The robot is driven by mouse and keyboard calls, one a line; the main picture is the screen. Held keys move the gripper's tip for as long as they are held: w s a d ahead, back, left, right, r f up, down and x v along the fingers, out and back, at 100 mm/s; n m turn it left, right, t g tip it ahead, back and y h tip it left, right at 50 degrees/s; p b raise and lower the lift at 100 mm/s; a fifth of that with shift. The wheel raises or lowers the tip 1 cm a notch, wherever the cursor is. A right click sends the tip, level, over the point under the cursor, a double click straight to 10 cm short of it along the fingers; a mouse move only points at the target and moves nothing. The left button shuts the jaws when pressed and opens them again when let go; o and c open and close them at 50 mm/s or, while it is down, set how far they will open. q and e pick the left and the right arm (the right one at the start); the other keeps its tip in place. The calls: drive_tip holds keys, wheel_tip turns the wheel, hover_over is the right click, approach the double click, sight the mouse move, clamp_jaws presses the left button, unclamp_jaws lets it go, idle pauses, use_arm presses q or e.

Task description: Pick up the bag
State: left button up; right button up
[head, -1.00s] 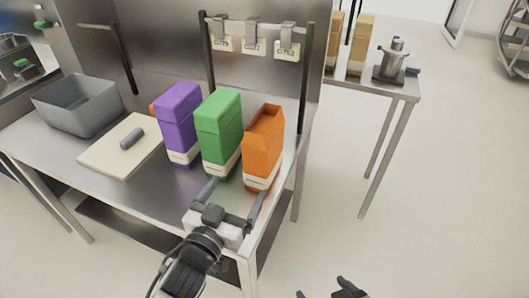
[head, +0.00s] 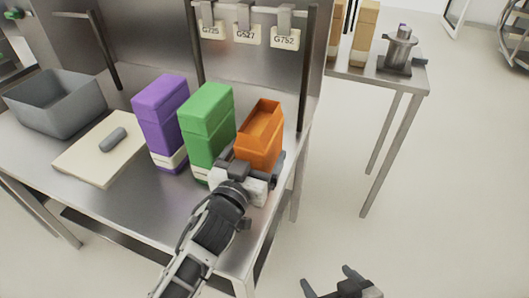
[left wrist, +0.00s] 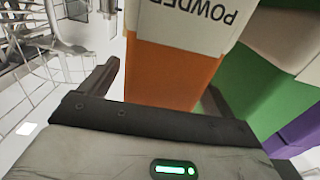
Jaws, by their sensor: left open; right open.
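An orange bag (head: 260,137) with an open top stands upright near the right end of the metal table, to the right of a green bag (head: 207,125) and a purple bag (head: 161,115). My left gripper (head: 257,162) is at the orange bag's near side and hides its lower part. In the left wrist view the orange bag (left wrist: 170,75), with a white "POWDER" label, lies between the open fingers. I cannot tell whether they touch it. My right gripper (head: 327,277) is open and empty, low at the bottom right, over the floor.
A grey bin (head: 55,105) and a cutting board (head: 85,165) with a grey cylinder (head: 113,139) are on the table's left. Tags (head: 247,36) hang from a rail behind the bags. A second table (head: 400,82) stands at the back right.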

use_arm(q)
drive_tip(key=shift+x, duration=0.95)
drive_tip(key=shift+s, duration=0.1)
drive_tip(key=shift+c, duration=0.3)
drive_tip(key=c, duration=1)
drive_tip(key=shift+r, duration=0.2)
drive_tip(key=shift+c, duration=1)
